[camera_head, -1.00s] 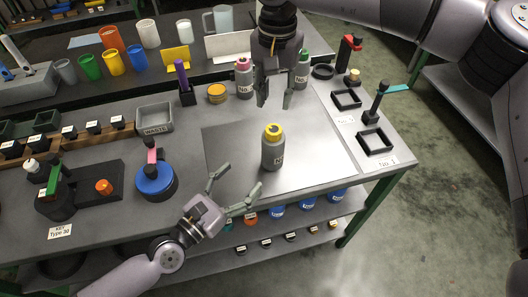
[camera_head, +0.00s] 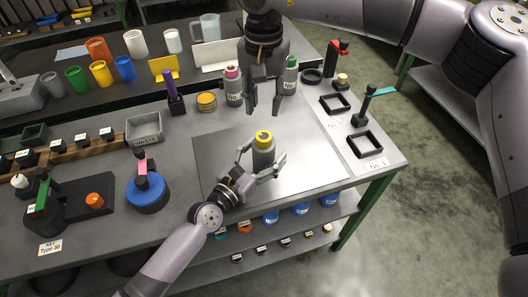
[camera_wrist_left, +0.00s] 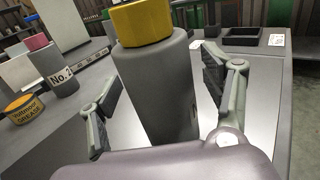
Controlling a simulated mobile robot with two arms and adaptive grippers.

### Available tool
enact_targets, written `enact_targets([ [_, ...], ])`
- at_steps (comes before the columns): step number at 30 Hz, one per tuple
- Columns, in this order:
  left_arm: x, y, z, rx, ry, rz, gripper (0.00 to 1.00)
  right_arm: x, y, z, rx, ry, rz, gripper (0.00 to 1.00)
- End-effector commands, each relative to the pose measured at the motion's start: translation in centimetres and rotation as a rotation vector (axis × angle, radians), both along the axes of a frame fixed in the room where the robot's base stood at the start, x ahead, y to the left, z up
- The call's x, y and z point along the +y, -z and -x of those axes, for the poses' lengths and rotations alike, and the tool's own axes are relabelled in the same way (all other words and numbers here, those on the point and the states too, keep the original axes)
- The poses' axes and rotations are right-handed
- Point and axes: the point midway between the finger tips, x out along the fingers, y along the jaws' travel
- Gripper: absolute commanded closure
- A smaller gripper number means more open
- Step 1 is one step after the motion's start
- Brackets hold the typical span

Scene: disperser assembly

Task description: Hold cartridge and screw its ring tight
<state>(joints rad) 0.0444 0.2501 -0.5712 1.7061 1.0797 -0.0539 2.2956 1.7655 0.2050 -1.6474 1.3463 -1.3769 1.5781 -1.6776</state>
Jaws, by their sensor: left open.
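The cartridge (camera_head: 263,154) is a grey cylinder with a yellow ring (camera_head: 264,137) on top. It stands upright on the light metal sheet on the table. My left gripper (camera_head: 262,164) is open, with its fingers on either side of the cartridge. In the left wrist view the cartridge (camera_wrist_left: 158,95) stands between the two spread fingers, with gaps visible on both sides, and its yellow ring (camera_wrist_left: 142,22) is above them. My right gripper (camera_head: 264,108) points down above and slightly behind the cartridge, fingers apart, with nothing between them.
Pink-capped (camera_head: 233,88) and green-capped (camera_head: 290,78) bottles stand behind, near a grease tin (camera_head: 207,102). A blue round fixture (camera_head: 147,193) is at the left. Black square frames (camera_head: 366,144) lie at the right. The metal sheet (camera_head: 315,165) is clear around the cartridge.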

Motion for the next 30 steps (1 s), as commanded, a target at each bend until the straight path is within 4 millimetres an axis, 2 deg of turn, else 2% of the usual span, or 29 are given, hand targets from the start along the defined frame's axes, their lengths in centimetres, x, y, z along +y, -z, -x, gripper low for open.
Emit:
enact_targets([
  [4, 0.00, -0.01, 0.01, 0.000, 0.000, 0.000, 0.28, 0.00, 0.00, 0.00, 0.000, 0.000, 0.000, 0.67],
  [30, 0.04, -0.01, 0.03, 0.000, 0.000, 0.000, 0.86, 0.00, 0.00, 0.00, 0.000, 0.000, 0.000, 0.67],
])
